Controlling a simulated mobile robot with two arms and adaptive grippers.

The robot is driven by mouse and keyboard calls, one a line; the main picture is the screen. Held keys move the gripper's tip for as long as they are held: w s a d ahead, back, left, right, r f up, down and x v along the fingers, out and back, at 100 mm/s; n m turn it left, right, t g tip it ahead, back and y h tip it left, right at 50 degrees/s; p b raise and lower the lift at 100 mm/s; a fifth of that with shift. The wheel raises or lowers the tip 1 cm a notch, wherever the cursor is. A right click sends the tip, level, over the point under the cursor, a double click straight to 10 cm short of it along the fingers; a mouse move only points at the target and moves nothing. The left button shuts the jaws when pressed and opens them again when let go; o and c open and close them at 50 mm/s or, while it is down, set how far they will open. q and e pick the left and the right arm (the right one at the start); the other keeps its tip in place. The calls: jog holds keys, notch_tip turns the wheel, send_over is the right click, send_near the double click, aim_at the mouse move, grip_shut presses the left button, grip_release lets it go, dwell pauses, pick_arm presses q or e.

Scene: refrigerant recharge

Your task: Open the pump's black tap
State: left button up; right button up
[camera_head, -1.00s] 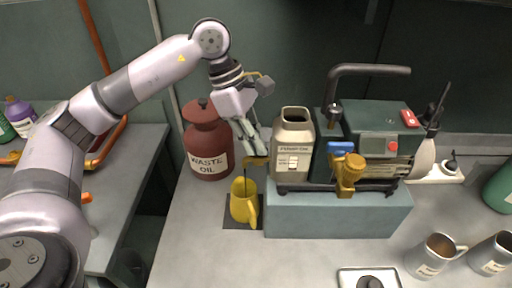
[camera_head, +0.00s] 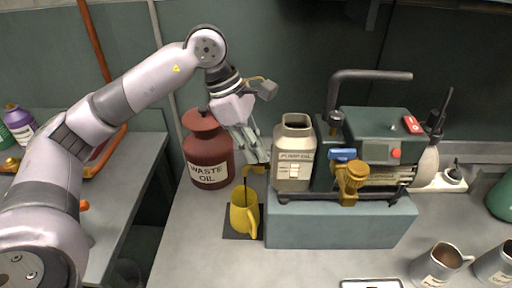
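The pump (camera_head: 375,150) is a dark green machine with a black bent handle, standing on a grey-green block. A brass spout (camera_head: 255,169) sticks out low at its left, behind the pump oil container. I cannot make out the black tap; my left gripper (camera_head: 254,155) covers the area just above the spout. The gripper points down there, its fingers close together; whether they touch or hold anything is unclear. A yellow mug (camera_head: 240,221) stands below the spout on a dark mat, with a thin dark line, perhaps oil, running down into it. My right gripper is not in view.
A red-brown waste oil jar (camera_head: 205,160) stands close left of my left gripper. The beige pump oil container (camera_head: 293,160) is close right. A brass part (camera_head: 350,178) and blue handle (camera_head: 342,154) sit on the pump's front. Metal jugs (camera_head: 437,264) stand at front right.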

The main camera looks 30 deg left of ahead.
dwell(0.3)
pick_arm(q)
jog(key=v, duration=1.2)
